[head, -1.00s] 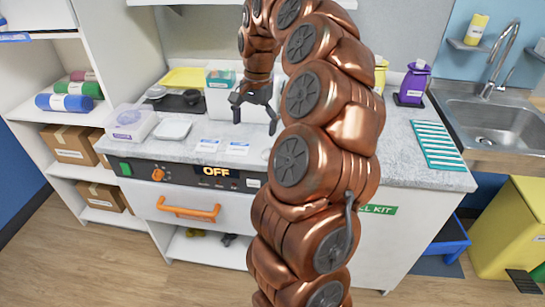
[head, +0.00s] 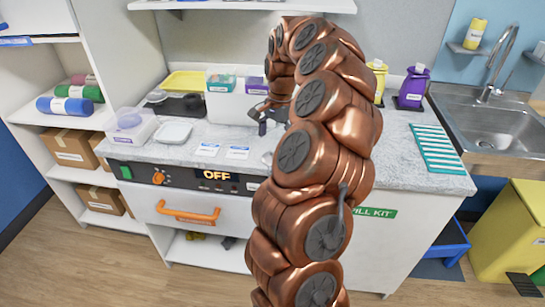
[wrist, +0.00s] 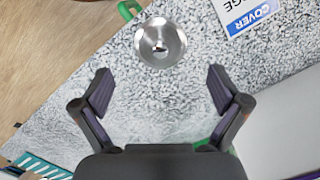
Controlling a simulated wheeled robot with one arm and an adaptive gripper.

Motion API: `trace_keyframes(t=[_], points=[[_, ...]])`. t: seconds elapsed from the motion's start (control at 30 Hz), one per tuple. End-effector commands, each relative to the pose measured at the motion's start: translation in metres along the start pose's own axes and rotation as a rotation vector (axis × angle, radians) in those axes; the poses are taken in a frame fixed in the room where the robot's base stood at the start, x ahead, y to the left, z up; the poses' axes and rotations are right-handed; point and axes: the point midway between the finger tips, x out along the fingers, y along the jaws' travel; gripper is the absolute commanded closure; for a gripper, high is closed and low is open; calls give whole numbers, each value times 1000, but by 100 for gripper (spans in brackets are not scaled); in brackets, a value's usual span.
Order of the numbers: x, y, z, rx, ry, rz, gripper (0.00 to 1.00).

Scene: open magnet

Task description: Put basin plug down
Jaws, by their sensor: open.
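The basin plug looks to be the round, shiny metal piece (wrist: 160,42) lying on the speckled counter in the wrist view. In the head view a small silver edge (head: 267,158) shows on the counter beside my arm, mostly hidden by it. My gripper (wrist: 158,80) is open and empty in the wrist view, its two dark fingers spread wide. The metal piece lies beyond the fingertips, apart from them and roughly centred between them. In the head view my gripper (head: 263,116) is above the counter, partly hidden behind my copper arm.
The counter (head: 400,160) holds a clear box (head: 131,125), a white dish (head: 173,132), a white bin (head: 232,108), purple (head: 413,87) and yellow (head: 379,80) bottles, and a striped teal mat (head: 436,147). A sink (head: 490,120) is at right. Bare counter surrounds the metal piece.

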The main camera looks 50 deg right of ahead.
Motion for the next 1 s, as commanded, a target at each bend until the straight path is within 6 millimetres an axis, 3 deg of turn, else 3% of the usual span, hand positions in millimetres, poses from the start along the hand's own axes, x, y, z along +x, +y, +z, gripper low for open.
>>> trace_keyframes(t=[0.33,0.6,1.0], points=[[36,0,8,-2,-2,2,2],[41,0,7,-1,-1,0,2],[41,0,7,-2,-1,0,43]])
